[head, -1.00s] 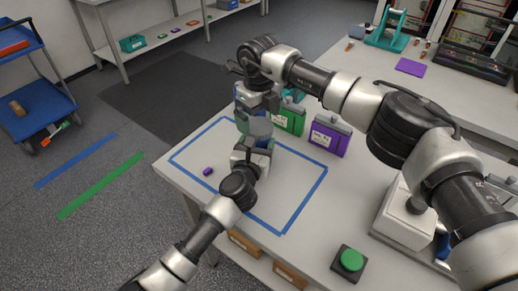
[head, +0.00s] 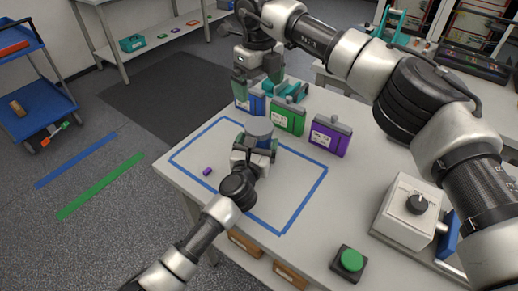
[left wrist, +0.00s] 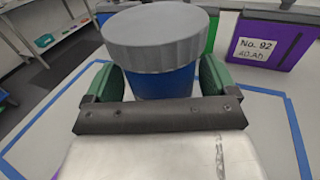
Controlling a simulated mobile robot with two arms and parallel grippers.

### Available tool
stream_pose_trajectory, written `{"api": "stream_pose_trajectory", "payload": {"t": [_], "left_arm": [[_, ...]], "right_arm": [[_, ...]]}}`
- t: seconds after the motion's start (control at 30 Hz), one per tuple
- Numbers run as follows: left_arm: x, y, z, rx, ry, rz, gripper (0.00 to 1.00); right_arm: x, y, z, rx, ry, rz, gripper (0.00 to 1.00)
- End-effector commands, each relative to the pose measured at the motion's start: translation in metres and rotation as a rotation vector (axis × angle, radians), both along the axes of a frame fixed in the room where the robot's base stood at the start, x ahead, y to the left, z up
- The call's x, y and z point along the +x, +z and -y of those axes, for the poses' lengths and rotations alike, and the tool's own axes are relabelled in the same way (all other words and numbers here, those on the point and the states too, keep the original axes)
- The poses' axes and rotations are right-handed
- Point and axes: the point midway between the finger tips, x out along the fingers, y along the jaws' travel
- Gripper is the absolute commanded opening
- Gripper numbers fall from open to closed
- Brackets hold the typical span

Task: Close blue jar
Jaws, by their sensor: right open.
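The blue jar (left wrist: 165,82) stands upright inside the blue tape square on the table, with a wide grey lid (left wrist: 160,38) on its top. The lid also shows in the head view (head: 259,126). I cannot tell how tight the lid is. My left gripper (head: 257,148) has its green fingers on both sides of the jar body, below the lid, and is shut on it. My right gripper (head: 257,80) is open and empty, raised beyond the jar and clear of the lid.
Behind the jar stand a blue battery (head: 256,104), a green battery (head: 287,117) and a purple battery (head: 329,136) in a row. A small purple piece (head: 207,171) lies left of the jar. A green button (head: 351,260) is at front right. The tape square's right part is clear.

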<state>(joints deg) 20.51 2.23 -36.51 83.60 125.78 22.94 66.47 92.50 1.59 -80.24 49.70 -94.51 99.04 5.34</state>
Motion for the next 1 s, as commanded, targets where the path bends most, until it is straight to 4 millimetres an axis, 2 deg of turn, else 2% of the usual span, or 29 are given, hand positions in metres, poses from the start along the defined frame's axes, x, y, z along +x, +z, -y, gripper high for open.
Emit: {"api": "stream_pose_trajectory", "payload": {"t": [0.3,0.43,0.8,1.0], "left_arm": [[0.0,0.0,0.0,0.0,0.0,0.0,0.97],[-0.008,-0.001,-0.002,0.0,0.0,-0.001,0.97],[-0.076,-0.001,-0.021,0.0,0.0,-0.002,0.97],[-0.1,-0.001,-0.027,0.0,0.0,-0.001,0.97]], "right_arm": [[0.0,0.0,0.0,0.0,0.0,0.0,1.0],[0.0,0.001,0.0,0.0,0.0,0.0,1.0],[0.0,0.003,0.0,0.0,0.0,0.0,1.0],[0.0,0.001,0.0,0.0,0.0,0.0,1.0]]}}
